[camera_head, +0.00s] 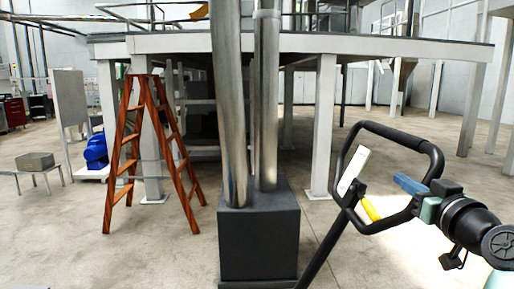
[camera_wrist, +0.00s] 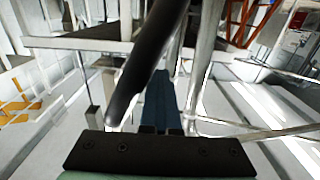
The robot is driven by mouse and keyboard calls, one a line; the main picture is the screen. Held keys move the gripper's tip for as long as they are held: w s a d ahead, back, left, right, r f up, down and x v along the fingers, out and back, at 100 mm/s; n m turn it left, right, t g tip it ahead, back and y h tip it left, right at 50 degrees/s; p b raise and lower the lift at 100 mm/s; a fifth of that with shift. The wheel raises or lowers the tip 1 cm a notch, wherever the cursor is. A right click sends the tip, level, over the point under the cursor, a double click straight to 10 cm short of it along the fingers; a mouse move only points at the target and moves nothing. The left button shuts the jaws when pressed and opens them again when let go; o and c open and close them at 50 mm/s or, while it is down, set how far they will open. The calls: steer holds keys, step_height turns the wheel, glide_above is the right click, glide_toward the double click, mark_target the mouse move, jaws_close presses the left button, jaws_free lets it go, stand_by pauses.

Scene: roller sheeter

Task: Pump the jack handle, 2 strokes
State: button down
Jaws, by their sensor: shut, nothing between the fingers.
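The jack handle (camera_head: 372,128) is a black closed loop on a slanting black shaft (camera_head: 322,255), at the right of the head view. It carries a white plate and a yellow lever (camera_head: 371,209). My gripper (camera_head: 397,179) comes in from the right, with its blue fingers shut and empty. The fingers overlap the right side of the loop in the picture; whether they touch it I cannot tell. In the wrist view, a thick dark bar (camera_wrist: 152,55), likely part of the handle, crosses close by the shut fingers (camera_wrist: 160,88). The jack's base is out of view.
A dark box with two metal columns (camera_head: 258,240) stands left of the handle. An orange stepladder (camera_head: 140,150) and a blue motor (camera_head: 96,151) are farther left. A raised white platform (camera_head: 300,43) on posts spans the back. Floor right of the box is open.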

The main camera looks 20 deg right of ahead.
steer(key=w+a+r+p, duration=0.1)
steer(key=w+a+p, duration=0.2)
steer(key=a, duration=0.8)
steer(key=w+a+r+p, duration=0.2)
steer(key=a+p, duration=0.3)
steer(key=a, duration=0.6)
steer(key=w+a+r+p, duration=0.2)
steer(key=w+a+p, duration=0.2)
steer(key=a, duration=0.6)
steer(key=shift+a+r+p, duration=0.25)
steer(key=shift+a+p, duration=0.05)
steer(key=shift+a, duration=0.1)
steer(key=a+p+v, duration=0.1)
steer(key=a+v, duration=0.1)
steer(key=v, duration=1.2)
steer(key=shift+w, duration=0.35)
steer(key=shift+d+r, duration=0.1)
steer(key=shift+r, duration=0.05)
